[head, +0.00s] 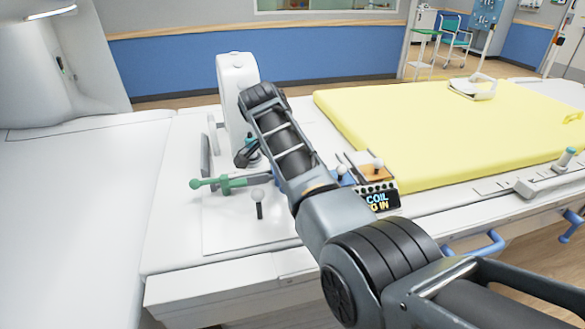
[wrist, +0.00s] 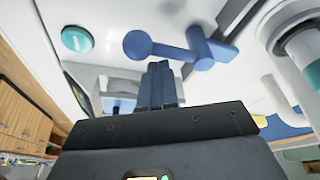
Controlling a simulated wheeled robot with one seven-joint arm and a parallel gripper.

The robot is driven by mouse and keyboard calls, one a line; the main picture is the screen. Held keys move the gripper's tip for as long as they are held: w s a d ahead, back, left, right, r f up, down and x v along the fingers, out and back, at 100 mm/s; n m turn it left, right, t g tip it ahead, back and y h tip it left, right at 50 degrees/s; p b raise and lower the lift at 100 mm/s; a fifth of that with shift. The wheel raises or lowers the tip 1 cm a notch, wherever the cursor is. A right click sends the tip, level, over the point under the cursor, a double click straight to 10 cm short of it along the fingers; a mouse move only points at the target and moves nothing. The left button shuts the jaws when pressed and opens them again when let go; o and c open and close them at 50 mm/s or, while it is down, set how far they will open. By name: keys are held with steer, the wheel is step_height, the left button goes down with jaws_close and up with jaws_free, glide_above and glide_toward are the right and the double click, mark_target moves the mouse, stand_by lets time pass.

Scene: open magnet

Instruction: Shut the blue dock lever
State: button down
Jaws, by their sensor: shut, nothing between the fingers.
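The blue dock lever (wrist: 172,50) shows in the wrist view, a bar with a round knob at its left end and a thicker pivot at its right end. My gripper (wrist: 160,68) is shut and empty. Its fingertips lie just below the bar in that picture, between knob and pivot; I cannot tell whether they touch it. In the head view my gripper (head: 244,157) is at the white post, and my arm hides the blue lever there.
A green lever (head: 222,184) with a ball end lies left of my gripper in the head view. A white post (head: 236,85) stands behind. A small display (head: 378,199) and a yellow mattress (head: 430,125) are to the right. A teal disc (wrist: 77,39) shows in the wrist view.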

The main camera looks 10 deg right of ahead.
steer(key=shift+s+a, duration=0.15)
steer(key=shift+a, duration=0.3)
stand_by(0.5)
steer(key=shift+d+r+p, duration=0.15)
steer(key=shift+d+p, duration=0.25)
steer(key=shift+d, duration=0.1)
steer(key=d, duration=0.1)
steer(key=d+p, duration=0.1)
steer(key=d, duration=0.1)
steer(key=shift+w+d+r, duration=0.15)
steer(key=shift+w+r, duration=0.05)
steer(key=shift+r, duration=0.2)
steer(key=w+b+v, duration=0.1)
steer(key=v, duration=0.8)
steer(key=shift+w+a+r+b, duration=0.25)
steer(key=shift+a+r+b, duration=0.1)
steer(key=shift+b, duration=0.05)
